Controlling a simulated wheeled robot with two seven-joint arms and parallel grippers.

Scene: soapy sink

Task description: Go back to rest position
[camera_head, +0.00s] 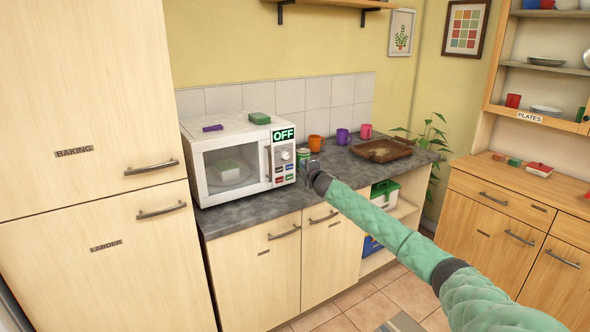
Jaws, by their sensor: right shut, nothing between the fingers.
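My right arm comes in from the lower right in a green padded sleeve. My right gripper (312,168) is at its far end, small in the picture, over the counter's front edge just right of the microwave. It is shut and holds nothing. The white microwave (234,122) stands on the counter with its door shut, and its display reads OFF. A pale block-shaped item shows through its window. A green can (303,154) stands close behind the gripper; I cannot tell whether they touch. My left gripper is not in view.
The dark counter (255,204) holds orange, purple and pink mugs and a brown tray (382,149) beyond my gripper. A tall cupboard (90,110) stands at left. A wooden dresser (500,213) with shelves stands at right. Tiled floor (362,301) shows between them.

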